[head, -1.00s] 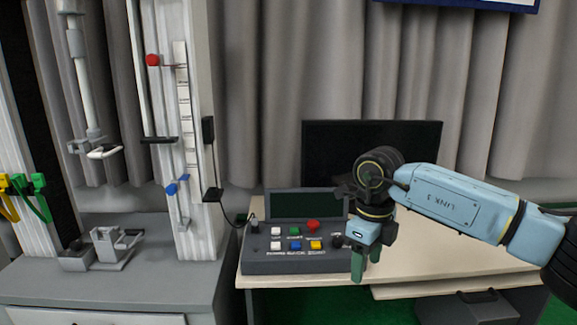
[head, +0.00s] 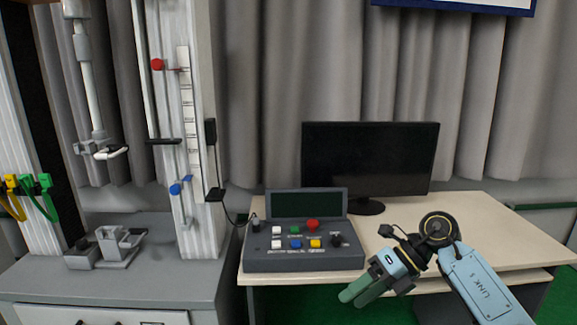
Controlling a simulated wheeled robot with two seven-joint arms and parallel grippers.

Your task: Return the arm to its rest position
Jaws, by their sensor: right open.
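My right arm comes in from the lower right in light blue. Its gripper (head: 352,299) has green fingers that point down and to the left, in front of the desk's front edge. The gripper is open and I see nothing between its fingers. It is apart from the grey control box (head: 300,262), below and to the right of it. The box has coloured buttons and a dark screen. My left gripper is not in view.
The pale desk (head: 480,225) carries the control box and a black monitor (head: 370,160). At left stands the drop tower (head: 205,120) with a red knob (head: 157,64) and a blue knob (head: 175,189), by a grey cabinet (head: 190,285). The desk's right part is clear.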

